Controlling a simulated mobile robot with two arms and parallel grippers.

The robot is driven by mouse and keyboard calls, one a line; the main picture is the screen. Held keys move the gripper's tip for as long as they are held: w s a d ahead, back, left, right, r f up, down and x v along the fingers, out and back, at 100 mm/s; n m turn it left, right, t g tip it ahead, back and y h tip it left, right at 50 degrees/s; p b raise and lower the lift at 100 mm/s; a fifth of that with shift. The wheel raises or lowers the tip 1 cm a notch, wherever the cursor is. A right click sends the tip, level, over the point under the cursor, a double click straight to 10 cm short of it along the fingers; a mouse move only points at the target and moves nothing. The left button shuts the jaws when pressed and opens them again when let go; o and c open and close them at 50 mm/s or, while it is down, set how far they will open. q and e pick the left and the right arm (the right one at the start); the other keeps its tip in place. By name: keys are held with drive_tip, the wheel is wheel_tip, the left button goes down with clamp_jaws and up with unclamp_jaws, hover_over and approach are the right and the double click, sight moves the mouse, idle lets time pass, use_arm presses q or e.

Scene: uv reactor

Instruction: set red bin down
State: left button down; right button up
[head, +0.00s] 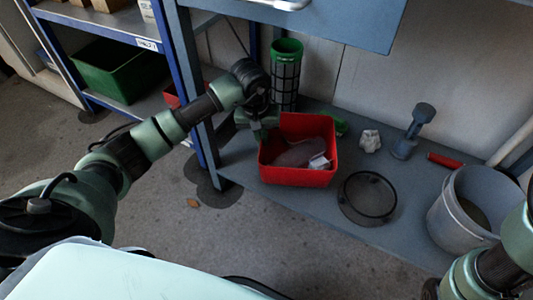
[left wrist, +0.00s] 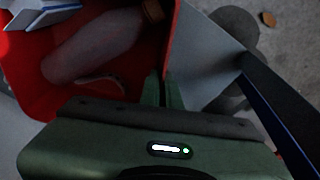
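The red bin (head: 298,178) is at the lower shelf of the blue bench, near its left post. A greyish bottle-like thing (head: 297,154) and a small white-blue item (head: 319,163) lie in it. My left gripper (head: 268,134) is at the bin's left rim. In the left wrist view, its fingers (left wrist: 162,90) are closed on either side of the red bin's wall (left wrist: 25,85). The bin looks level; I cannot tell whether its bottom touches the shelf. My right arm shows at the lower right, but its fingertips are out of view.
On the lower shelf (head: 330,215) are a green-topped black cylinder (head: 286,75), crumpled white paper (head: 370,140), a blue-grey tool (head: 408,140), a round dark ring (head: 367,198), a red cylinder (head: 445,160) and a grey bucket (head: 455,225). A blue post (head: 203,130) stands left.

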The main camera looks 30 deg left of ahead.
use_arm(q)
drive_tip(key=shift+f+b, duration=0.35)
drive_tip(key=shift+f, duration=0.35)
wheel_tip(320, 180, down, 3)
drive_tip(key=shift+r+b, duration=0.1)
drive_tip(key=shift+b, duration=0.8)
drive_tip(key=shift+r, duration=0.15)
drive_tip(key=c, duration=2.1)
unclamp_jaws()
drive_tip(key=shift+f, duration=0.25)
drive_tip(key=o, duration=0.5)
drive_tip(key=shift+c, duration=0.2)
drive_tip(key=shift+r, duration=0.15)
